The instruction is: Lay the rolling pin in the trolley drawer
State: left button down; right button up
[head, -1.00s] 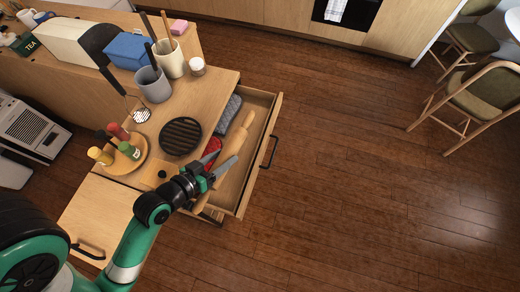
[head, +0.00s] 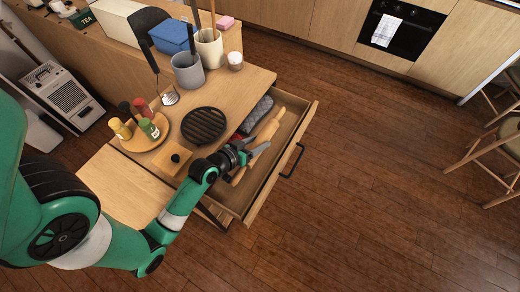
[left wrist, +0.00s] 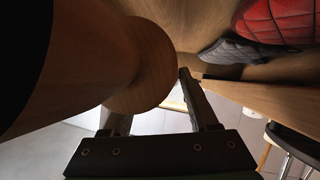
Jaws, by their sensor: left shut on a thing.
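The wooden rolling pin (head: 267,131) lies lengthwise over the open trolley drawer (head: 284,163). I cannot tell whether it touches the drawer floor. My left gripper (head: 255,154) is over the drawer, shut on the rolling pin and hiding part of its middle. In the left wrist view the rolling pin (left wrist: 139,65) fills the upper left, beside the fingers (left wrist: 158,110). A red quilted item (left wrist: 283,20) and a grey one (left wrist: 238,50) show at the upper right there. My right gripper is not in view.
The trolley top (head: 232,88) carries a black round trivet (head: 204,125), a tray of bottles (head: 145,138), a grey utensil pot (head: 188,71) and a small wooden board (head: 172,158). The drawer handle (head: 292,161) sticks out at right. Floor beyond it is clear.

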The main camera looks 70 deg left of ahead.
pick_arm(q)
jog(key=shift+w+a+f, duration=0.3)
jog(key=shift+w+f, duration=0.15)
jog(key=shift+f, duration=0.25)
jog(key=shift+w+a+f, duration=0.1)
jog(key=shift+w+a, duration=0.05)
jog(key=shift+w, duration=0.05)
jog(key=shift+w+a+f+b, duration=0.15)
jog(key=shift+f+b, duration=1.05)
jog(key=shift+f, duration=0.65)
jog(key=shift+f, duration=0.15)
jog(key=shift+c, duration=0.8)
grip_release()
